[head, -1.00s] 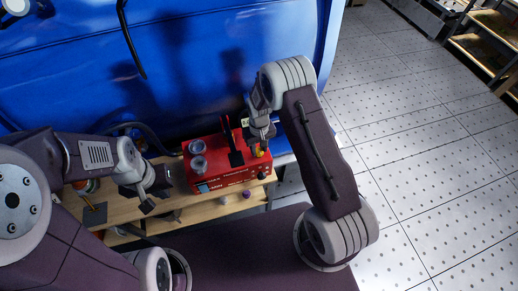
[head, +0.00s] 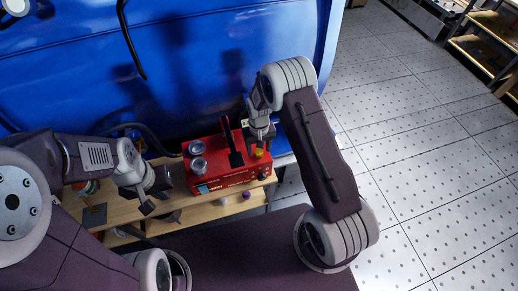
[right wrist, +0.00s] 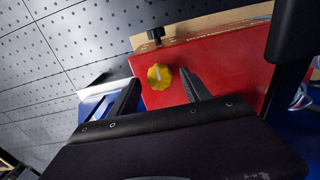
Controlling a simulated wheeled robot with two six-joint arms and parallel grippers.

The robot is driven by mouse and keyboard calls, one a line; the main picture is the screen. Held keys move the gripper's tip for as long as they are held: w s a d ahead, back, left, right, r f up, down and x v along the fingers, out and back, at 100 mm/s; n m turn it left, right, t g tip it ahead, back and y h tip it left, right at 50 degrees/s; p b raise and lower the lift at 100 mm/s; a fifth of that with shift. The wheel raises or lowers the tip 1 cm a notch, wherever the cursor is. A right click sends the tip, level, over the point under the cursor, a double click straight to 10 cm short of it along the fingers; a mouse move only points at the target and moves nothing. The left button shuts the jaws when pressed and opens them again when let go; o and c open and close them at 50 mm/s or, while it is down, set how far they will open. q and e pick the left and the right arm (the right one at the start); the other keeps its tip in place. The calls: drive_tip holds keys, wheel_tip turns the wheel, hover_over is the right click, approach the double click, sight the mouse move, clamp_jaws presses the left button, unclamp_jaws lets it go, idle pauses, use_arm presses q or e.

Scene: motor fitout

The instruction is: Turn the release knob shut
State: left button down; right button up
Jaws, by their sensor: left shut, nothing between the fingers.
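The red unit (head: 222,180) stands on a wooden bench, with a faceted yellow knob (head: 258,153) at its right end. In the right wrist view the yellow knob (right wrist: 159,76) has a pale line on its face. My right gripper (head: 263,140) is open just above it. Its two fingertips (right wrist: 160,78) lie on either side of the knob in that view, with red surface showing between. Contact cannot be seen. A small black knob (right wrist: 154,36) sits at the unit's edge. My left gripper (head: 152,201) is shut and empty, left of the unit.
Two metal cylinders (head: 197,155) and a black upright handle (head: 231,143) are on the unit. The wooden bench (head: 215,212) holds small parts, including a purple one (head: 247,195). A blue panel (head: 220,60) rises behind. The tiled floor (head: 420,160) at right is clear.

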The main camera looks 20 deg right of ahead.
sight(259, 151)
wheel_tip(259, 151, up, 9)
drive_tip(key=b, duration=0.1)
drive_tip(key=shift+b, duration=0.3)
idle(0.5)
